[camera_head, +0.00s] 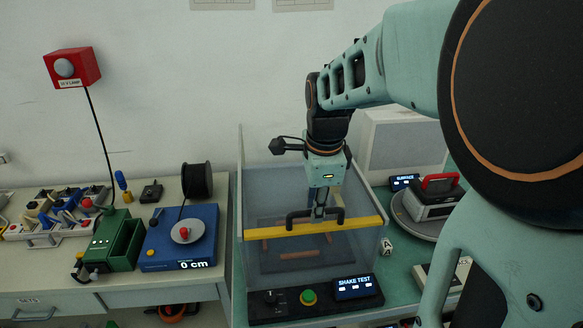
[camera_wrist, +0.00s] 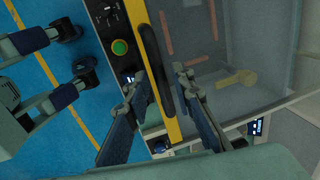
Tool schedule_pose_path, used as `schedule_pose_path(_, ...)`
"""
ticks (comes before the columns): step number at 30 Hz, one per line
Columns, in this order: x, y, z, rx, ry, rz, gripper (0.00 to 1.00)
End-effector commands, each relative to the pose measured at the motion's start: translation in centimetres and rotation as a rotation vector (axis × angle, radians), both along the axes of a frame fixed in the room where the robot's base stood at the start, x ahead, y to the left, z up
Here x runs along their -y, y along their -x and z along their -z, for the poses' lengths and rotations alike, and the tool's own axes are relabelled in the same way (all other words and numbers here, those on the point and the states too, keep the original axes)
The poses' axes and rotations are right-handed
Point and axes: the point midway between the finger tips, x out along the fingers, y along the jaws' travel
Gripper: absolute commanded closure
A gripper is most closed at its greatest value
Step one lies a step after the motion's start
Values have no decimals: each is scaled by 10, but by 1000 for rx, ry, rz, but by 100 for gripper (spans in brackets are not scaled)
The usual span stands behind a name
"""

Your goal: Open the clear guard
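The clear guard (camera_head: 350,248) is a see-through panelled box behind the SHAKE TEST panel. A yellow bar (camera_head: 362,223) with a black handle (camera_head: 291,217) runs across its front upper edge. The bar looks level. My gripper (camera_head: 319,210) points down at the handle. In the wrist view, the two fingers of my gripper (camera_wrist: 160,74) are spread, one on each side of the black handle (camera_wrist: 152,45). A gap shows between handle and fingers, so it does not look gripped. The yellow bar (camera_wrist: 174,132) runs alongside. The fingertips are partly hidden in the head view.
The SHAKE TEST panel (camera_head: 354,287) with a green button (camera_head: 309,297) sits in front of the guard. A blue spool unit (camera_head: 180,240) and green box (camera_head: 115,240) stand to the left. A red-handled device (camera_head: 435,198) stands to the right. A wall rises behind.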

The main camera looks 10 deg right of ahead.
Motion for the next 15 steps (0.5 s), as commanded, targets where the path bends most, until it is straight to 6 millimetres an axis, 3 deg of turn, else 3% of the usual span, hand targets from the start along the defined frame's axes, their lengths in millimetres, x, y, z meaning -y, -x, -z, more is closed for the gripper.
schedule_pose_path(5,0,0,0,0,0,0,100)
schedule_pose_path(15,0,0,0,0,0,0,100)
